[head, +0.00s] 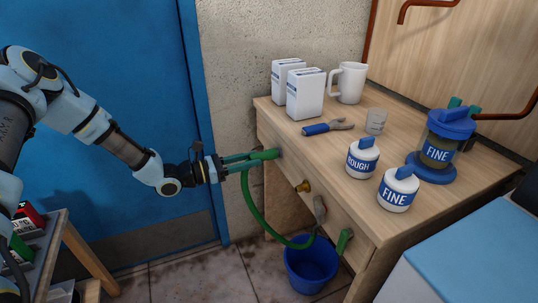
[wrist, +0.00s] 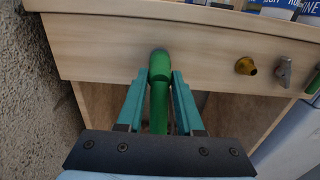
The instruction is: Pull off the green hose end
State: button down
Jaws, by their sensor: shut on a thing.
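The green hose end (head: 266,155) meets the wooden front panel of the bench near its left corner; any fitting behind it is hidden. In the wrist view the hose end (wrist: 160,66) stands between my two teal fingers, with its top against the panel. My gripper (head: 250,158) reaches in from the left and is shut on the hose end; the wrist view also shows my gripper (wrist: 160,82) from behind. The green hose (head: 254,212) hangs from there in a loop toward the blue bucket (head: 311,266) on the floor.
A brass fitting (head: 303,186), a grey fitting (head: 320,209) and another green piece (head: 344,240) sit along the panel to the right. White cartons, a mug, a tool and labelled jars stand on the bench top (head: 330,155). A rough wall (wrist: 35,100) is close at left.

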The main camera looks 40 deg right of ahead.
jog(key=shift+p+v, duration=0.35)
jog(key=shift+v, duration=1.15)
jog(key=shift+a, duration=0.1)
jog(key=p+v, duration=0.1)
jog(key=v, duration=0.2)
jog(key=shift+w+a, duration=0.25)
jog(key=shift+a, duration=0.1)
